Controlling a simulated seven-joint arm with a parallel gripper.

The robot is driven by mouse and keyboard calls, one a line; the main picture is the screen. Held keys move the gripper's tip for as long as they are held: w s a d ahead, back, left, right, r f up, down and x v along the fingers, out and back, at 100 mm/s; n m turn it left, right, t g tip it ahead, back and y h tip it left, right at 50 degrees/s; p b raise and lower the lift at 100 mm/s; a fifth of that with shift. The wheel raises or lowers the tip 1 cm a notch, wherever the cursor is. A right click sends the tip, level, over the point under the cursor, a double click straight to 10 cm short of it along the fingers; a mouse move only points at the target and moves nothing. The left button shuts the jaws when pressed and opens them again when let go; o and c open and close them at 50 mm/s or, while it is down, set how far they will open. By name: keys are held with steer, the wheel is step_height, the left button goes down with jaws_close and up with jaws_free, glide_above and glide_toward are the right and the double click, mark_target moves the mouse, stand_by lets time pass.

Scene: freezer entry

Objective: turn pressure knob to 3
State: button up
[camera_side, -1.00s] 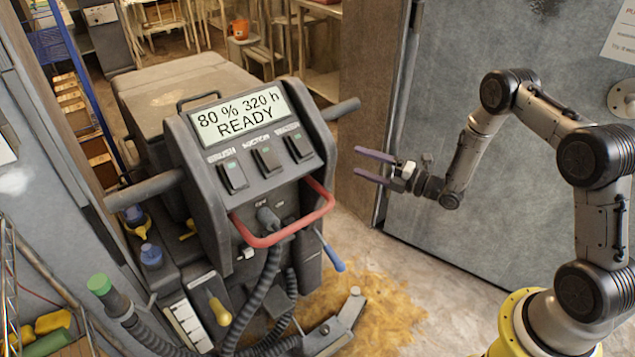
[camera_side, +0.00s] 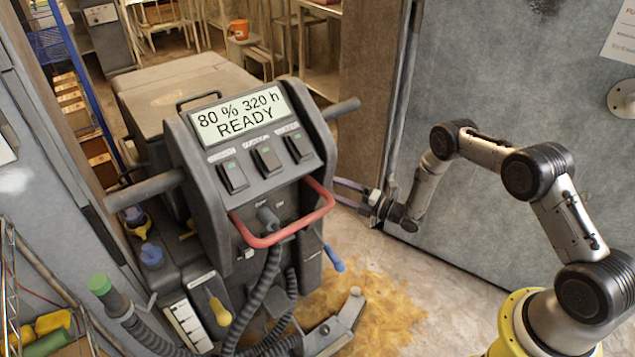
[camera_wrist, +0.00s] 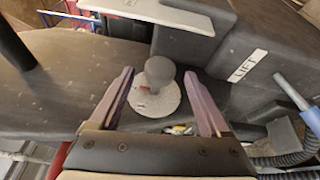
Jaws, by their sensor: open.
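A grey round-headed knob (camera_wrist: 160,74) stands on a pale round dial plate (camera_wrist: 155,101) in the wrist view. A small red mark shows at the left of its stem; no dial numbers are readable. My gripper (camera_wrist: 159,75) is open, with one purple finger on each side of the knob and visible gaps between. In the side view my gripper (camera_side: 345,194) reaches the right flank of the grey cleaning machine (camera_side: 190,225). The knob is hidden there behind the machine's body.
A LIFT label (camera_wrist: 247,65) and a blue-handled lever (camera_wrist: 296,95) are right of the dial in the wrist view. The red bar handle (camera_side: 265,241) is on the machine's front. A grey door (camera_side: 480,150) stands behind my arm.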

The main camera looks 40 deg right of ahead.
steer(key=x, duration=0.6)
steer(key=shift+w+a, duration=0.15)
steer(key=shift+w, duration=0.15)
jaws_close()
